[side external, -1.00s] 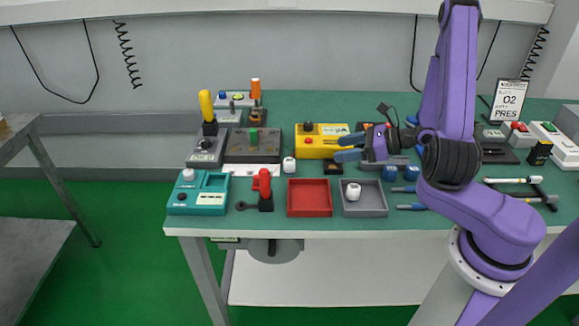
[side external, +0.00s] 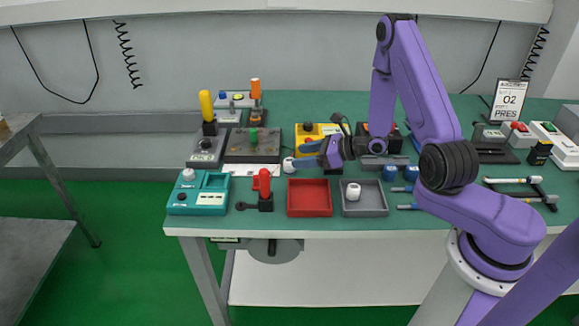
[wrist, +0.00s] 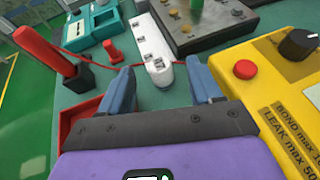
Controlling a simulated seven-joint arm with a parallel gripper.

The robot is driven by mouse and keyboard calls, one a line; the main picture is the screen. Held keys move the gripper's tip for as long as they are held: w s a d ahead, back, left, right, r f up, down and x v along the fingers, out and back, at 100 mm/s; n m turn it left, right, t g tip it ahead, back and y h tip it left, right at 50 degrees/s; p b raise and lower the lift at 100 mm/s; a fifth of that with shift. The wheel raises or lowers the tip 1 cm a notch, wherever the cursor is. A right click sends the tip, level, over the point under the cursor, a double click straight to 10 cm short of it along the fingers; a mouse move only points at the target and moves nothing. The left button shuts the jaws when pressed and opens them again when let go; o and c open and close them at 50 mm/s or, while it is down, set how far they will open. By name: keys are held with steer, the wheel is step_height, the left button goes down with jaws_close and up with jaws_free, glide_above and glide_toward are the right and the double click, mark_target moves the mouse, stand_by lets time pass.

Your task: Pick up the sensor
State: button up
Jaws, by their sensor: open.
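A small white rounded piece, which I take to be the sensor (side external: 289,165), stands on the green bench left of the yellow box. In the wrist view the white sensor (wrist: 159,72) shows between and just beyond my two blue fingertips. My gripper (side external: 303,157) is open, reaching leftward low over the bench, its tips close to the sensor. In the wrist view my gripper (wrist: 162,78) has a finger on each side of it, with no clear contact. A similar white piece (side external: 353,191) sits in the grey tray (side external: 376,209).
The yellow box (side external: 304,131) with knobs is close beside my gripper; it also shows in the wrist view (wrist: 262,92). A red tray (side external: 309,211) lies in front. A white strip (side external: 250,170), a red-handled lever (side external: 263,184) and a teal box (side external: 197,209) are to the left.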

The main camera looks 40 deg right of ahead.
mark_target(289, 160)
steer(key=shift+f+x, duration=0.15)
steer(key=shift+x, duration=1.25)
steer(key=shift+f+x, duration=0.2)
steer(key=shift+x, duration=1.25)
steer(key=shift+s, duration=0.2)
steer(key=c, duration=1)
